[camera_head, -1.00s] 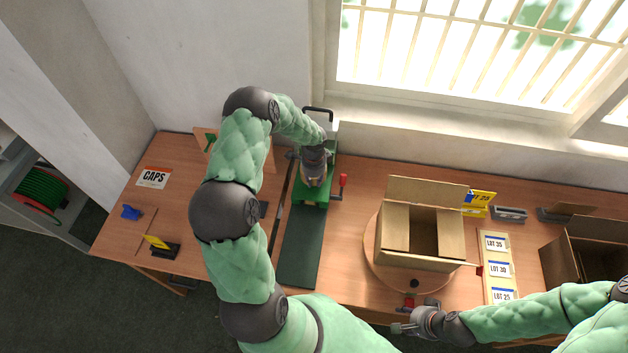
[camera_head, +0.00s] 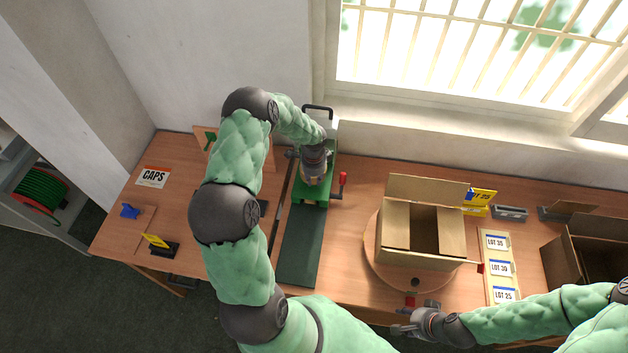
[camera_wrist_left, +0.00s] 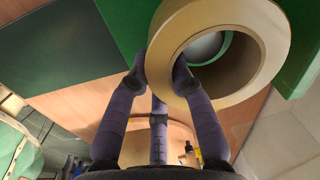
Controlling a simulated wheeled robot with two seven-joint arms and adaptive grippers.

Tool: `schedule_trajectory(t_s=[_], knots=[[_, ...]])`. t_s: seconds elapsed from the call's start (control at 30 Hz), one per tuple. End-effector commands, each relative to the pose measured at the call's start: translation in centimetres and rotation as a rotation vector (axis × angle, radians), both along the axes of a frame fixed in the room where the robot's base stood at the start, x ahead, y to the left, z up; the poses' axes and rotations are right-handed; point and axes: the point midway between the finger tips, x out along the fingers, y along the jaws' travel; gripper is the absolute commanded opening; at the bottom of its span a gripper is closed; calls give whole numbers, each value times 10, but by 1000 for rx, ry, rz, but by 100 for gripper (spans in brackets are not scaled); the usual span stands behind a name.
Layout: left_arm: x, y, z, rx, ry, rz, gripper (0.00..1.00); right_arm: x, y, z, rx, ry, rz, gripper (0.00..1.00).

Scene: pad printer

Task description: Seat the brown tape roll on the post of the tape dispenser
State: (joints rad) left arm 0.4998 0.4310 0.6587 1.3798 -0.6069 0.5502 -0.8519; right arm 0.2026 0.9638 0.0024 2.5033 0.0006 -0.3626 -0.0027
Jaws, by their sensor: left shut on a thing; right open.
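In the left wrist view the brown tape roll (camera_wrist_left: 270,45) is a large tan ring. My left gripper (camera_wrist_left: 160,75) is shut on its wall, with one finger inside the hole and one outside. A pale round part inside a green ring (camera_wrist_left: 205,47) shows through the hole; I cannot tell whether it is the post or whether the roll touches it. A green body (camera_wrist_left: 305,50) is behind the roll. In the head view my left gripper (camera_head: 314,172) is over the green machine (camera_head: 310,196), and the roll is hidden. My right gripper (camera_head: 405,325) is open and empty near the front edge.
A dark green strip (camera_head: 302,245) runs forward from the green machine, which has a red-knobbed handle (camera_head: 343,180). An open carton (camera_head: 412,258) stands on a round board (camera_head: 372,255). A lot-card rack (camera_head: 498,268) and another carton (camera_head: 570,262) are at right.

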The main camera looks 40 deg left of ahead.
Motion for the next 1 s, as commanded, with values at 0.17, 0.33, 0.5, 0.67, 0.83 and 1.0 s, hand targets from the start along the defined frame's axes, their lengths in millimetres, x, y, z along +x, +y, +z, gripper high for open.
schedule_trajectory(t_s=[0.17,0.33,0.5,0.67,0.83,1.0], knots=[[-16,-11,-25,-23,35,-1,0,0,0,-5,0,0,0,46],[-16,-11,-25,-23,35,-1,37,0,0,-5,0,0,0,46],[-16,-11,-25,-23,37,-1,50,0,0,-4,0,0,0,46],[-14,-10,-21,-20,34,-3,50,0,0,-3,0,0,0,46],[-13,-10,-20,-20,33,-4,50,0,0,-2,0,0,0,46],[-13,-10,-19,-20,33,-5,50,0,0,-2,0,0,0,46]])
